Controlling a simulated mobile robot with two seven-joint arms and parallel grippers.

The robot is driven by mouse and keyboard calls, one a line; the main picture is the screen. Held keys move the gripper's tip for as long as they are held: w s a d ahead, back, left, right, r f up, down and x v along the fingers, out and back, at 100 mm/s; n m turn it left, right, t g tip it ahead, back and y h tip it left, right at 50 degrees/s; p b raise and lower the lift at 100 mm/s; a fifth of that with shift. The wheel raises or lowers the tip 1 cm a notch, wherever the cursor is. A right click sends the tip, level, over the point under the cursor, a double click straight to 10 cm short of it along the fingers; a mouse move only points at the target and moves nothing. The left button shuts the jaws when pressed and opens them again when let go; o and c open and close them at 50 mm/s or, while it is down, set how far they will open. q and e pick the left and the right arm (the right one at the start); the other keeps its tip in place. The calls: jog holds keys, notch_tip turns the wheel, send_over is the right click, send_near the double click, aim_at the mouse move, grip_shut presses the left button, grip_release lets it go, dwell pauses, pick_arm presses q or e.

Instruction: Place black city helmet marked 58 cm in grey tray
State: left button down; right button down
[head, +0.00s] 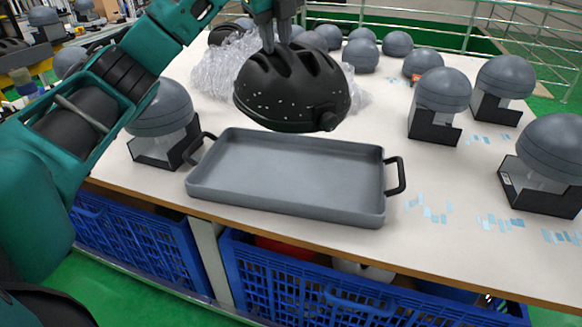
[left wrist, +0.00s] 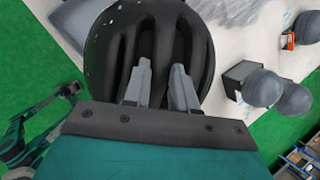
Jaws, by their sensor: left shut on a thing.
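The black helmet (head: 292,90) has vent slots and small light specks; I cannot read a size mark on it. My left gripper (head: 276,46) is shut on the helmet from above and holds it in the air. The helmet (left wrist: 150,45) also fills the top of the left wrist view, with the gripper's fingers (left wrist: 160,85) at its vents. The grey tray (head: 285,178) is empty and lies on the table with a black handle at each end. The helmet hangs above and behind the tray's far rim. My right gripper is not in view.
Grey domes on black stands (head: 440,100) stand to the right, and another (head: 163,115) stands close to the tray's left handle. Clear plastic wrap (head: 218,68) lies behind the helmet. Blue crates (head: 350,290) sit below the table (head: 420,245).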

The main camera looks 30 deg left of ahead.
pick_arm(q)
jog(key=shift+w+a+r+n, duration=0.15)
jog(key=shift+a+r+n, duration=0.05)
jog(key=shift+n, duration=0.1)
jog(key=shift+a+f, duration=0.15)
jog(key=shift+f, duration=0.05)
notch_tip(320, 180, down, 19)
jog(key=b, duration=0.3)
jog(key=shift+f, duration=0.2)
jog(key=c, duration=0.9)
grip_release()
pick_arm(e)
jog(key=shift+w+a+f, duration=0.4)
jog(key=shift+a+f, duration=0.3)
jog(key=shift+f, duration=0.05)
